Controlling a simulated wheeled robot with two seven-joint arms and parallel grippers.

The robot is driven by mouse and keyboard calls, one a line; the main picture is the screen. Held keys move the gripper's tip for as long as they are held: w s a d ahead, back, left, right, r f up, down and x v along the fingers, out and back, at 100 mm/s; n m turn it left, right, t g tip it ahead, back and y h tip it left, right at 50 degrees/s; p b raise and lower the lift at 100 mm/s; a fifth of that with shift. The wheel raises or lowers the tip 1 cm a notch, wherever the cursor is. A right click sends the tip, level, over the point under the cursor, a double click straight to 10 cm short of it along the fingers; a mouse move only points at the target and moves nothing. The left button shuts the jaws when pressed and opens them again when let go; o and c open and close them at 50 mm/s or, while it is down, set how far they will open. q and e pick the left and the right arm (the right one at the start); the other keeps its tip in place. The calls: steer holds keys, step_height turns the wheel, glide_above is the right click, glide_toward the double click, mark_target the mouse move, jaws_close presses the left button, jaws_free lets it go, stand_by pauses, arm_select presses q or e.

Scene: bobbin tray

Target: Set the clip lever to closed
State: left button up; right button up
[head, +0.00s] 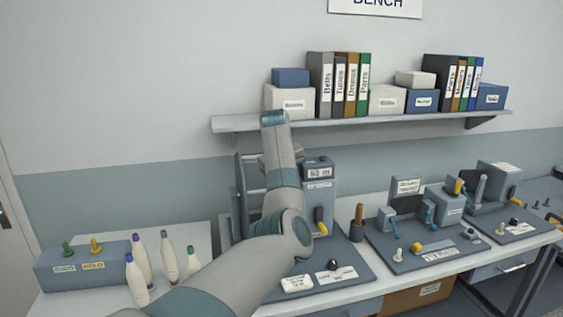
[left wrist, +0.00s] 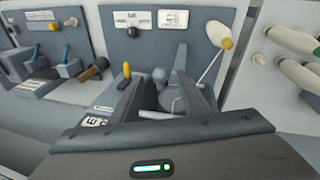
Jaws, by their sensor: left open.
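My left gripper (left wrist: 166,100) shows in the left wrist view, with its dark housing across the bottom edge. It is open, above the near station's board (left wrist: 190,18), and I see nothing held in it. In the head view my own arm covers the hand and much of this station. A pale rod with a cream and yellow end (left wrist: 225,43) tilts up at the right of the gripper. A yellow handle (head: 320,222) stands on the grey counter box (head: 320,190); it also shows in the left wrist view (left wrist: 127,70). I cannot tell which part is the clip lever.
Several cream bobbins (head: 168,255) stand at the left by a blue-grey box (head: 85,268). A brown-handled peg (head: 358,222) and another station (head: 400,262) with blue clips stand to the right. A shelf (head: 390,115) with binders hangs above.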

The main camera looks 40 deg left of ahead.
arm_select(q)
steer(key=b+v, duration=0.4)
steer(key=v, duration=1.2)
steer(key=shift+a+f, duration=0.1)
